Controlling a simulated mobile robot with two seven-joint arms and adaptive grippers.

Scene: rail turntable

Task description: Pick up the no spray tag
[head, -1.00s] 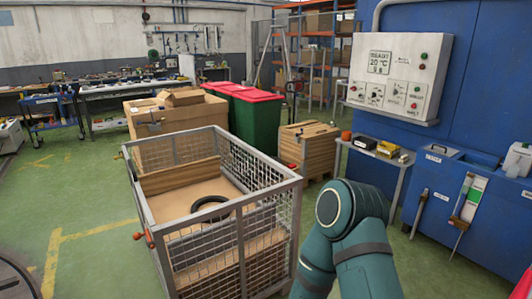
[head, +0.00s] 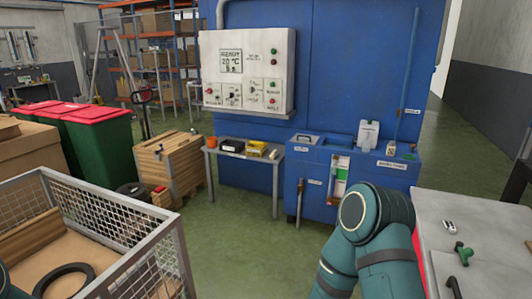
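I cannot pick out the no spray tag for sure in the head view. Small items lie on the grey-topped bench at the right: a small white-and-dark piece (head: 449,227) and a green piece (head: 463,253), both too small to read. A white item (head: 369,135) stands on top of the blue tank unit, and its marking cannot be read. My teal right arm rises at the bottom right of the middle, but its gripper is out of view. Only a sliver of my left arm shows at the left edge, and its gripper is out of view.
The bench (head: 478,212) is close at the right. The blue tank unit (head: 390,175) and a small grey table (head: 235,152) stand along the blue wall. A mesh crate (head: 150,232) fills the lower left. Green floor (head: 232,225) is clear between.

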